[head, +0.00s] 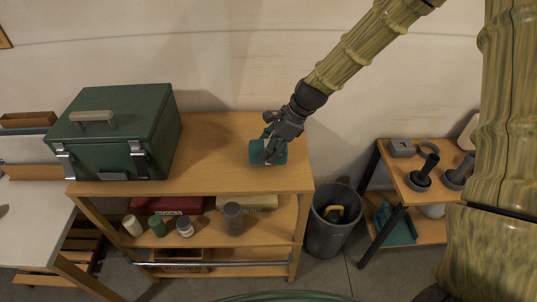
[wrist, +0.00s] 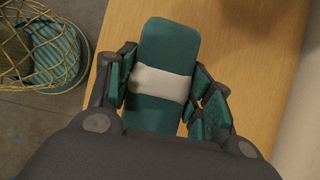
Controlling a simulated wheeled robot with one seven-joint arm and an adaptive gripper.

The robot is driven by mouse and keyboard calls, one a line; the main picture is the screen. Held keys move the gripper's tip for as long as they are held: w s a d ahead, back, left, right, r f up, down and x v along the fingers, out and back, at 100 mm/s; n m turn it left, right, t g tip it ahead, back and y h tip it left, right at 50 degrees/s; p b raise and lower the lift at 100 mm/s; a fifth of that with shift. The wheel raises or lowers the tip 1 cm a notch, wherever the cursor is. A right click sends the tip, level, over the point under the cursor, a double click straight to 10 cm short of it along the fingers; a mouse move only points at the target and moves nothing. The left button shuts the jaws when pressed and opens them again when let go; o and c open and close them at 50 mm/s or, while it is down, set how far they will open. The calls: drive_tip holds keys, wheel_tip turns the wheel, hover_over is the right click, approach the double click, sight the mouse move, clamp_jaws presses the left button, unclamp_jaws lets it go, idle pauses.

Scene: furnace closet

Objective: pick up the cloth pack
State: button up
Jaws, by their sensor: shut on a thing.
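The cloth pack (wrist: 165,48) is a teal, rounded oblong with a white band around its middle. In the head view the cloth pack (head: 256,152) is on the wooden shelf top, right of the green box, and is partly hidden by my gripper. My gripper (head: 270,150) reaches down over it from the upper right. In the wrist view my gripper (wrist: 165,88) has its fingers on both sides of the pack near the white band, shut on it. Whether the pack touches the wood cannot be told.
A green latched box (head: 115,130) stands on the left of the wooden shelf unit (head: 215,130). Small jars, including a brown one (head: 233,217), stand on the shelf below. A grey bin (head: 330,235) is right of the unit, and a small table (head: 425,200) with dark weights stands farther right.

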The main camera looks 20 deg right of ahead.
drive_tip(key=s+d+r+b, duration=0.1)
drive_tip(key=s+b, duration=0.1)
drive_tip(key=s, duration=0.6)
drive_tip(key=s+d+r+b, duration=0.1)
drive_tip(key=s+d+b, duration=0.1)
drive_tip(key=s, duration=0.5)
drive_tip(key=shift+s+d+r, duration=0.15)
drive_tip(key=shift+s+r, duration=0.1)
drive_tip(key=shift+s, duration=0.1)
